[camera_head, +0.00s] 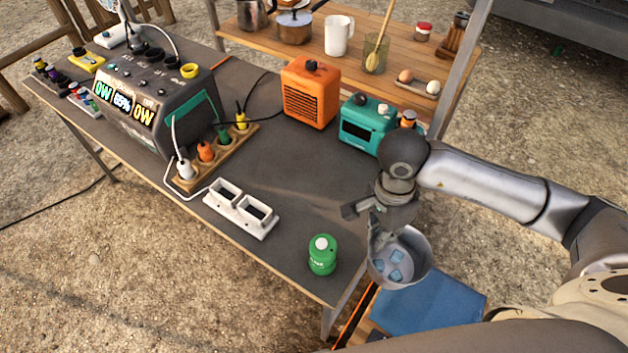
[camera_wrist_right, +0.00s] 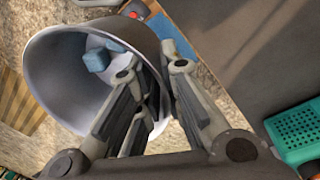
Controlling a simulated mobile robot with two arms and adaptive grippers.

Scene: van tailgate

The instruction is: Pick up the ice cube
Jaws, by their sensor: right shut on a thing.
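Several pale blue ice cubes (camera_head: 395,276) lie inside a grey metal bowl (camera_head: 418,280) at the table's front right edge. Two of the cubes (camera_wrist_right: 97,60) also show in the right wrist view, inside the bowl (camera_wrist_right: 48,65). No cube is between the fingers. Whether the bowl rests on something is hidden. My left gripper is not in view.
The dark table (camera_head: 290,215) holds a green canister (camera_head: 322,255), a white two-slot holder (camera_head: 240,208), a power station (camera_head: 155,100), an orange heater (camera_head: 311,92) and a teal box (camera_head: 366,124). A blue-topped box (camera_head: 430,302) is below the bowl. A wooden shelf (camera_head: 270,42) stands behind.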

